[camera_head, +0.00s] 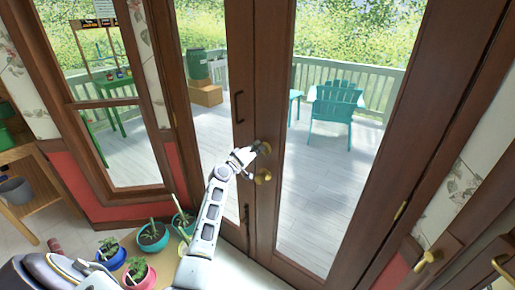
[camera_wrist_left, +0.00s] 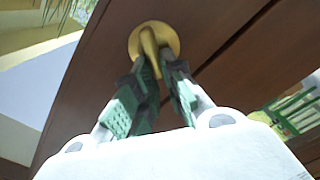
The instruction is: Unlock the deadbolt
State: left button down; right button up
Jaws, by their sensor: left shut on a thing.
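The deadbolt (camera_wrist_left: 152,38) is a round brass plate with a thumb-turn on the brown wooden door frame. In the left wrist view its turn piece runs down between the two green-padded fingers of my left gripper (camera_wrist_left: 160,88), which is shut on it. In the head view the deadbolt (camera_head: 265,147) shows only partly behind my left gripper (camera_head: 252,154). A brass door knob (camera_head: 263,177) sits just below the deadbolt. The glazed double doors (camera_head: 280,215) look closed. My right gripper is out of view.
Potted plants (camera_head: 153,235) stand on a low wooden surface at the lower left. Other brass handles (camera_head: 428,259) are at the right. A deck with teal chairs (camera_head: 335,105) lies beyond the glass.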

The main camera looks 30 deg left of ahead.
pick_arm(q)
jog(key=shift+a+f+n+p, duration=0.1)
jog(key=shift+f+n+p, duration=0.2)
jog(key=shift+n, duration=0.95)
jog(key=shift+a+f+n+p, duration=0.1)
jog(key=shift+f+n+p, duration=0.2)
jog(key=shift+n, duration=0.9)
jog(key=shift+f+n+p, duration=0.15)
jog(key=shift+n+p, duration=0.2)
jog(key=shift+n, duration=0.9)
jog(key=c, duration=1.5)
grip_release()
jog(key=shift+s, duration=0.1)
